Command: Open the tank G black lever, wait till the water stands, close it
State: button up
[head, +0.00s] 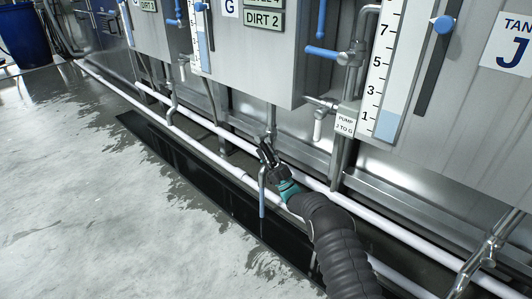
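Tank G (262,65) is a grey metal tank at the top centre, with a "G" label (230,7). Its level gauge (199,40) shows pale blue along its lower part. My gripper (266,152) is below the tank, dark with a teal band, at the foot of a thin drain pipe (271,118). A curved spout (262,176) hangs beside it, with a pale blue length under it (262,205) that may be water. The black lever cannot be told apart from my dark fingers. Whether the fingers are open or shut is unclear.
Tank J (460,100) stands at right, its gauge (385,75) pale blue near the bottom. White pipes (205,155) run along a dark floor channel (190,165). The wet floor (90,200) is clear at left.

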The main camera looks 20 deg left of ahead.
jog(key=shift+d, duration=0.15)
jog(key=shift+d+f, duration=0.2)
jog(key=shift+f, duration=0.05)
jog(key=v, duration=1.1)
jog(key=shift+f, duration=0.2)
jog(key=shift+s, duration=0.1)
jog(key=shift+c, duration=0.3)
